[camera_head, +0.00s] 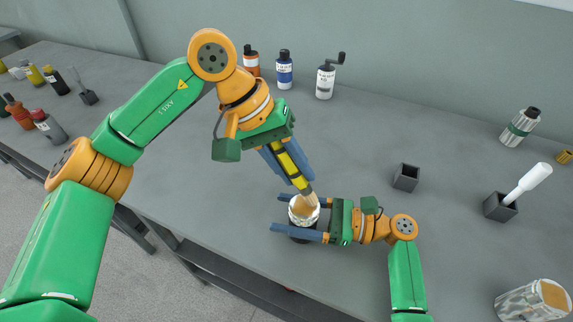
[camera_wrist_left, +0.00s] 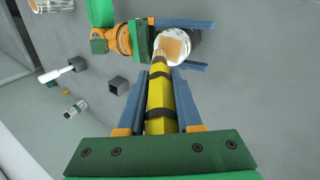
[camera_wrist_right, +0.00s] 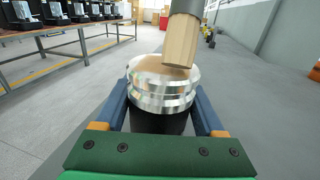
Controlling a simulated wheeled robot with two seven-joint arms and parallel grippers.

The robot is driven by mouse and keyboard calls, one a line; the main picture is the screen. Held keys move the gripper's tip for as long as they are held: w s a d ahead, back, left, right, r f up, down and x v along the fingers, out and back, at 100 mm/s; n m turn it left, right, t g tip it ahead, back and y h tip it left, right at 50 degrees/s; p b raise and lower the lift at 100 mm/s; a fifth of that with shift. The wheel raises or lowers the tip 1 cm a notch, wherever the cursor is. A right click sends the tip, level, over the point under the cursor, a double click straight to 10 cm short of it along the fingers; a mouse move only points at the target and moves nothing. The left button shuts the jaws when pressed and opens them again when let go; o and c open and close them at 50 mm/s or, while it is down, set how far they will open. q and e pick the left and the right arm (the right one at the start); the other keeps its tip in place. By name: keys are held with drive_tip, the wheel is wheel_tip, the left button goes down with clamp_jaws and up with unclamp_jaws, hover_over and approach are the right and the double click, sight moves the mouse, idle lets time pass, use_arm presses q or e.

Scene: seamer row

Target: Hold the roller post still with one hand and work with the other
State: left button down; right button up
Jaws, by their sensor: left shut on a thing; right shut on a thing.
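The roller post (camera_head: 303,218) is a short round post with a shiny ridged metal band, a tan top and a dark lower part. It stands near the front edge of the table. My right gripper (camera_head: 277,212) is shut on it, one finger on each side, as the right wrist view shows (camera_wrist_right: 160,95). My left gripper (camera_head: 298,181) is shut on a yellow tool (camera_head: 292,160) with black bands and a pale wooden tip. The tool points down at a tilt, its tip (camera_wrist_right: 181,40) at the post's tan top; I cannot tell whether they touch.
An empty dark square holder (camera_head: 406,178) stands right of the post. Another holder (camera_head: 499,208) has a white-handled tool (camera_head: 530,182) in it. A shiny can (camera_head: 530,302) is at the lower right. Several bottles and a cranked container (camera_head: 325,82) stand along the back.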

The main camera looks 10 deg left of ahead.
use_arm(q)
drive_tip(key=shift+s+d, duration=0.1)
drive_tip(key=shift+d, duration=0.3)
drive_tip(key=shift+s+a, duration=0.3)
drive_tip(key=shift+a, duration=0.5)
drive_tip(key=shift+r, duration=0.15)
wheel_tip(320, 180, up, 7)
drive_tip(key=shift+f, duration=0.1)
idle(0.4)
